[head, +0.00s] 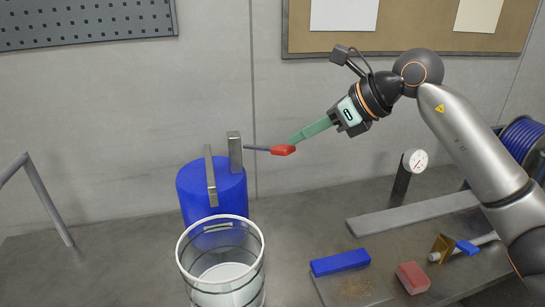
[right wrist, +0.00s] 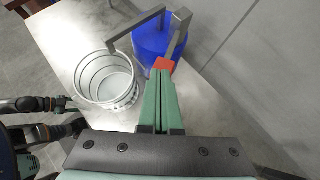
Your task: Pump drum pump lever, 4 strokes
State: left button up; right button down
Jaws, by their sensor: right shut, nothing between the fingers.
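The blue drum (head: 212,190) stands on the bench behind a clear bucket, with a grey pump post (head: 235,152) and a bent grey spout (head: 211,177) on top. The pump lever (head: 257,148) sticks out to the right from the post, about level, and ends in a red grip (head: 283,150). My right gripper (head: 295,139) is shut and empty, its green fingertips at the top of the red grip. In the right wrist view the red grip (right wrist: 164,64) shows just beyond the shut fingertips; contact looks likely but is not certain.
The clear bucket (head: 222,285) stands in front of the drum under the spout. To the right are a gauge (head: 416,160), a grey bar (head: 410,213), a blue block (head: 340,262) and a red block (head: 412,278). A grey rail (head: 48,200) stands at left.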

pick_arm(q)
jog(key=shift+f, duration=0.4)
pick_arm(e)
jog(key=shift+f, duration=0.55)
